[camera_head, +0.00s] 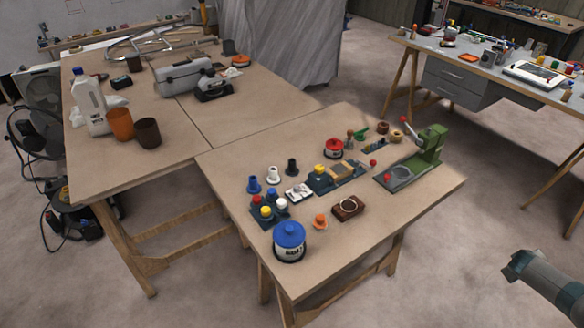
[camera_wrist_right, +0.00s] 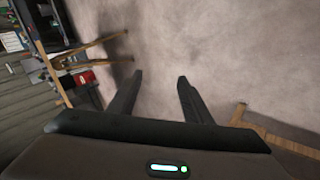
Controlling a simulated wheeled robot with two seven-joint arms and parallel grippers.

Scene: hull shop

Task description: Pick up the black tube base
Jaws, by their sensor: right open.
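The black tube base (camera_head: 292,167) stands upright on the near wooden table (camera_head: 225,160), in a row with a white tube base (camera_head: 273,175) and a blue one (camera_head: 254,185). My right arm shows at the lower right of the head view, off the table's right side and well apart from the black tube base. In the right wrist view my right gripper (camera_wrist_right: 160,77) is open and empty, with bare floor between its fingers. My left gripper is not in view.
A green press (camera_head: 432,148) stands at the table's right end. A blue-lidded tin (camera_head: 289,241), a rack of coloured caps (camera_head: 268,208), a white card-like piece (camera_head: 299,192) and a dark fixture (camera_head: 335,178) surround the tube bases. The table's front right is clear.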

